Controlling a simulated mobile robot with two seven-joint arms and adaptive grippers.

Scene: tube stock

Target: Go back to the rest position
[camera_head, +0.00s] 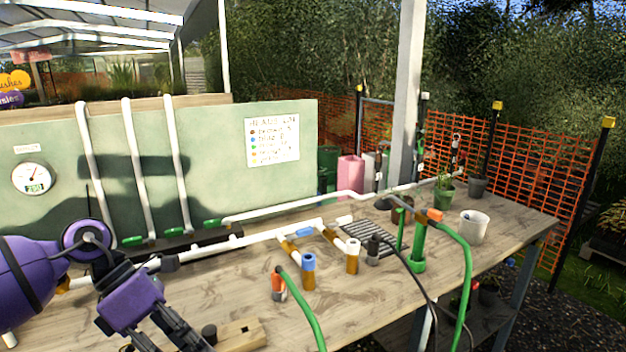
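My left gripper (172,330) hangs low at the left front of the wooden bench (370,318), on a purple arm coming in from the left. Its dark fingers point down to the right, close to a small wooden block (240,336) with a dark knob. The fingertips reach the bottom edge of the picture, so I cannot tell how far apart they are or whether they touch anything. My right gripper is not in view.
White pipes (265,236) with tees run along the bench. Several short capped tubes stand there, including a blue-topped one (309,272). Green hoses (306,308) arch over the front. A white pot (473,227) and potted plant (444,193) stand at right. A green panel (225,160) stands behind.

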